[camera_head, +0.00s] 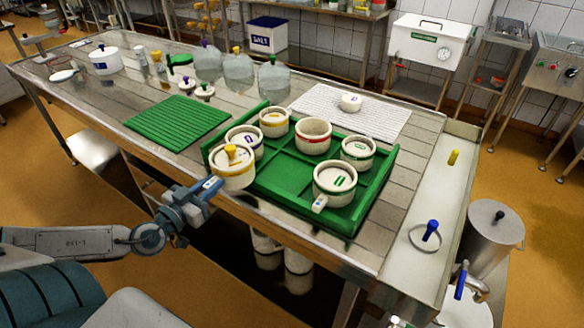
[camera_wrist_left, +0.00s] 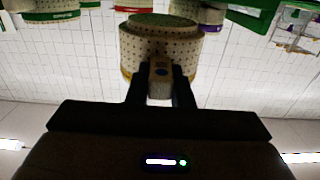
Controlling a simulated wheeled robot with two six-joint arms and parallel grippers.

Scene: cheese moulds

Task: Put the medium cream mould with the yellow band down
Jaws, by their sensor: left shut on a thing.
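My left gripper (camera_head: 212,185) is shut on the tab of a cream mould with a yellow band (camera_head: 234,178), which has a yellow knob on its lid. The mould is held upright at the near left corner of the green divided tray (camera_head: 348,228), and it partly hides a purple-marked mould behind it. Whether it touches the tray, I cannot tell. In the left wrist view, the gripper's fingers (camera_wrist_left: 160,78) close around the tab of the speckled mould (camera_wrist_left: 150,45). My right gripper is not in view.
The tray also holds another yellow-banded mould (camera_head: 274,125), a red-banded one (camera_head: 313,138) and green-banded ones (camera_head: 357,154) (camera_head: 334,186). Its near middle compartment (camera_head: 282,175) is bare. A green ribbed mat (camera_head: 177,122) and a white mat (camera_head: 375,113) lie behind.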

